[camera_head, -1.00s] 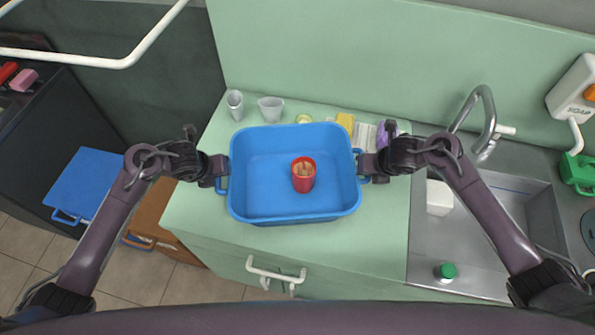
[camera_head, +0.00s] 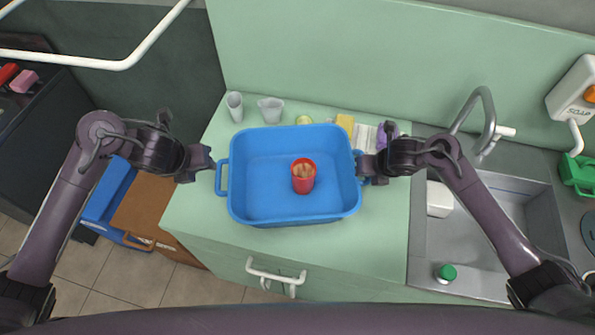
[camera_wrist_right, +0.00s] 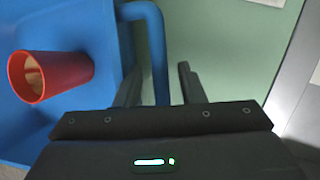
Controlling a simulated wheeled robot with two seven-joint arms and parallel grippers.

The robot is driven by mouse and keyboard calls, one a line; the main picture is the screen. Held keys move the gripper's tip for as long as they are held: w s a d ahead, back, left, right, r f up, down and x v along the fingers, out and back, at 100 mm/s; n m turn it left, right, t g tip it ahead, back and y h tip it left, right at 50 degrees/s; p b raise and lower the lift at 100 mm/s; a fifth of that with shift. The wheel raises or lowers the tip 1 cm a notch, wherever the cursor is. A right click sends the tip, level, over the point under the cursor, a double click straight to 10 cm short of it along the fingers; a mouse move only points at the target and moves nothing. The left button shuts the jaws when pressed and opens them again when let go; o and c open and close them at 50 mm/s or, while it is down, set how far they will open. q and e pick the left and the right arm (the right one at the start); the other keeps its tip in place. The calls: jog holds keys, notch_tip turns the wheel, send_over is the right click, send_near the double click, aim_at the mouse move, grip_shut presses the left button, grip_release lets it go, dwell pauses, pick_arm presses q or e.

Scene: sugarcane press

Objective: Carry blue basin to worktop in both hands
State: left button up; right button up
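The blue basin (camera_head: 265,205) sits on the pale green worktop (camera_head: 385,215) with a red cup (camera_head: 303,178) inside. The cup holds light-coloured pieces. My left gripper (camera_head: 198,165) is open and empty, a little left of the basin's left handle (camera_head: 221,178), apart from it. My right gripper (camera_head: 368,166) is at the basin's right handle. In the right wrist view, its two fingers (camera_wrist_right: 160,88) stand apart on either side of the handle (camera_wrist_right: 157,50), with a gap visible, so it is open around the handle.
Grey cups (camera_head: 270,108), a yellow sponge (camera_head: 345,123) and a purple item (camera_head: 388,131) stand behind the basin. A sink (camera_head: 510,215) with a tap (camera_head: 488,120) lies to the right. A brown cabinet (camera_head: 150,210) and blue object (camera_head: 108,195) are lower left.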

jog(key=shift+r, duration=0.2)
pick_arm(q)
jog(key=shift+s+a+r, duration=0.1)
jog(key=shift+s+r, duration=0.25)
pick_arm(e)
jog(key=v, duration=1.1)
jog(key=shift+s+r, duration=0.2)
jog(key=shift+r, duration=0.05)
jog(key=shift+d, duration=0.15)
